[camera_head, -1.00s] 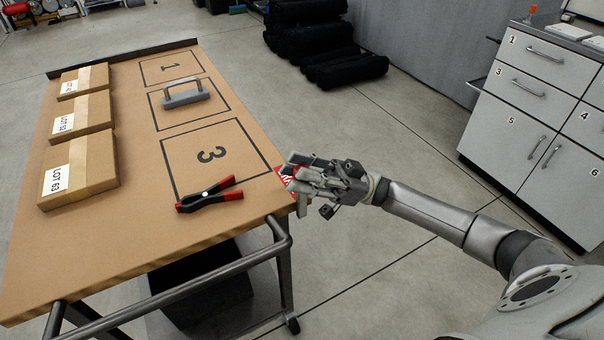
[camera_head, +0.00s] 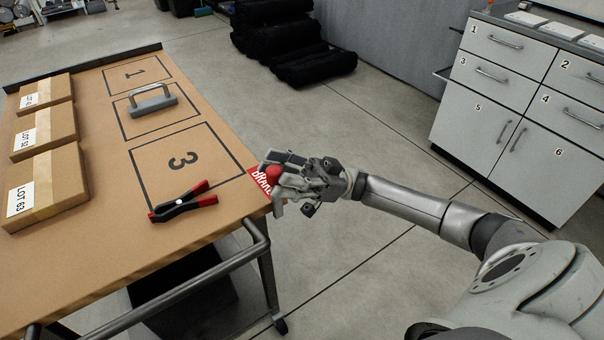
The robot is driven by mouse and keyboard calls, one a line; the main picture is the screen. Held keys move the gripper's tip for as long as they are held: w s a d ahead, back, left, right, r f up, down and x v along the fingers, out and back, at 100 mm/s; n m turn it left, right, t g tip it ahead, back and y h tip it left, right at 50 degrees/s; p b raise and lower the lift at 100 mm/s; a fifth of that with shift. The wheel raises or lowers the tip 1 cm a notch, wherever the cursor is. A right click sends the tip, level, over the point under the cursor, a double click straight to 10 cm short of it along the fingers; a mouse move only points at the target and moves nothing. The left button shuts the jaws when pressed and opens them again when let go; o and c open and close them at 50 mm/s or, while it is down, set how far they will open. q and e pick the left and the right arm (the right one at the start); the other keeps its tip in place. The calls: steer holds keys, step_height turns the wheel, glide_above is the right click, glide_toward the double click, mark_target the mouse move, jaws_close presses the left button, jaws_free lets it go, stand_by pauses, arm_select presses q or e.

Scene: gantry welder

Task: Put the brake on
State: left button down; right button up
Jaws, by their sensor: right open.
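A red brake label (camera_head: 259,181) with white letters, partly hidden, lies at the right edge of the wooden cart top (camera_head: 120,245). A round red knob (camera_head: 273,173) stands beside the label. My right gripper (camera_head: 271,181) is open at the knob, with its fingers around or just beside it. I cannot tell whether they touch it. The fingers hide what is below the knob. My left gripper is not in view.
A red-and-black clamp (camera_head: 184,203) lies near outlined square 3. A grey handle (camera_head: 152,102) sits in the middle square. Several cardboard boxes (camera_head: 55,180) line the left. A push rail (camera_head: 180,290) runs along the cart's front. Cabinets (camera_head: 510,115) stand at right.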

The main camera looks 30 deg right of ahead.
steer(key=w+v, duration=0.1)
steer(key=v, duration=0.9)
steer(key=shift+s+d+f, duration=0.2)
steer(key=shift+s+d, duration=0.05)
steer(key=shift+s, duration=0.25)
